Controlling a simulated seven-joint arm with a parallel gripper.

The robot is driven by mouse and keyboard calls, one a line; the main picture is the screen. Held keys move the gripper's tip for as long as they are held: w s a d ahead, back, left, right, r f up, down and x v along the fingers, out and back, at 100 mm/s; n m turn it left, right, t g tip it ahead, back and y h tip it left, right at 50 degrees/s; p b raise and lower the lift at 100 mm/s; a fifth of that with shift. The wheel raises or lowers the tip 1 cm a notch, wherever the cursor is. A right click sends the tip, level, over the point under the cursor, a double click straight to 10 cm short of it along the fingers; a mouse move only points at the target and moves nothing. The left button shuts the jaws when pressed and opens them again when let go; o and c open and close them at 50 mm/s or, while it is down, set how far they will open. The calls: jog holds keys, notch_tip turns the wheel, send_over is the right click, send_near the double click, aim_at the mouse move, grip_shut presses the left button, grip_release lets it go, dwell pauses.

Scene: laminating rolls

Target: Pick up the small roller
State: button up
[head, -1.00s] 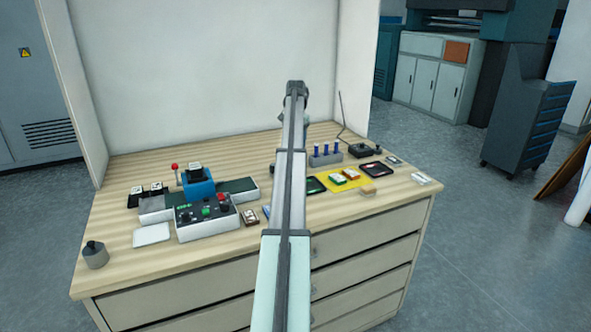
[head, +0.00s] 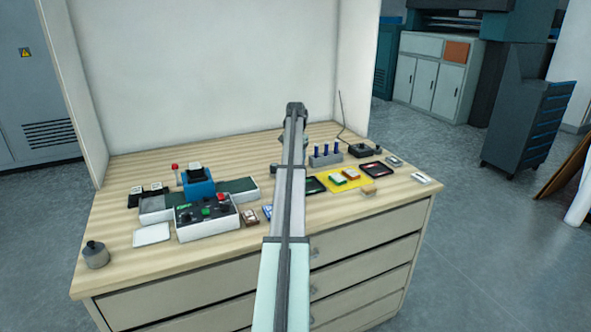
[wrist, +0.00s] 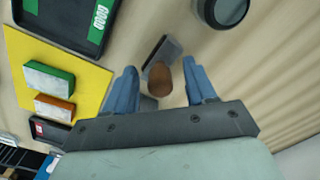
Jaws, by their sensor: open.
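In the wrist view my gripper (wrist: 161,72) is open, its two blue fingers apart. Between the fingers shows a rounded brown wooden end (wrist: 160,79), with grey parts (wrist: 162,50) behind and below it. This looks like the small roller with its handle pointing toward the camera, though its full shape is partly hidden. I see no finger clearly touching it. In the head view my arm covers the middle of the bench, and the roller and gripper cannot be made out there.
A yellow mat (wrist: 22,50) with a green block (wrist: 49,78) and an orange block (wrist: 54,108) lies left of the fingers. A black tray (wrist: 90,42) is upper left, and a dark round object (wrist: 228,10) upper right. A control box (head: 208,217) sits on the bench's left.

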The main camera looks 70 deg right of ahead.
jog(key=shift+c, duration=0.4)
grip_shut()
jog(key=shift+r, duration=0.15)
jog(key=shift+r, duration=0.25)
notch_tip(320, 180, up, 7)
jog(key=shift+d+r, duration=0.1)
jog(key=shift+r, duration=0.1)
jog(key=s+a+n, duration=0.1)
jog(key=s+a, duration=0.1)
jog(key=s, duration=1.8)
jog(key=shift+a+r+n, duration=0.2)
jog(key=shift+r+n, duration=0.2)
jog(key=shift+r, duration=0.05)
